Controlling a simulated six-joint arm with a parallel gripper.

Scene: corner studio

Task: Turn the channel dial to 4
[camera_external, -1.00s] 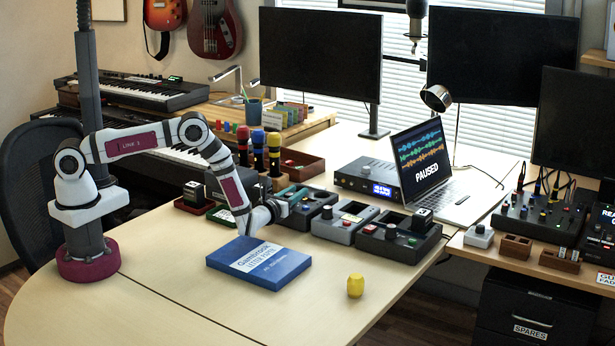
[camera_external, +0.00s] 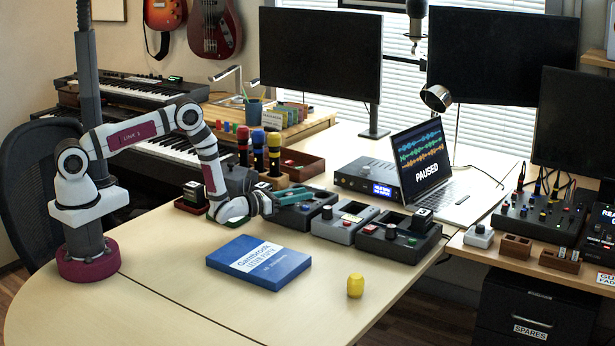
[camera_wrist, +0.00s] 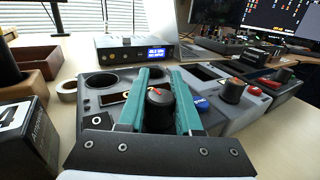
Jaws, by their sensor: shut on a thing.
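In the wrist view, a round black knob (camera_wrist: 160,108) with a red pointer mark stands on a grey device (camera_wrist: 95,90). My gripper (camera_wrist: 161,78) has its teal fingers on either side of the knob, shut on it. The pointer leans toward the far left. No channel numbers can be read around the knob, and the fingers and black gripper body hide much of the panel. In the external view, my gripper (camera_external: 290,195) reaches from the left over the same grey device (camera_external: 303,217), the leftmost of a row of similar units. The knob cannot be made out there.
A blue book (camera_external: 258,263) and a yellow piece (camera_external: 355,286) lie on the open desk in front. Other grey units (camera_external: 345,222) stand close on the right. A dark box marked 4 (camera_wrist: 25,140) stands close on the left. A rack unit (camera_wrist: 138,48) is behind.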

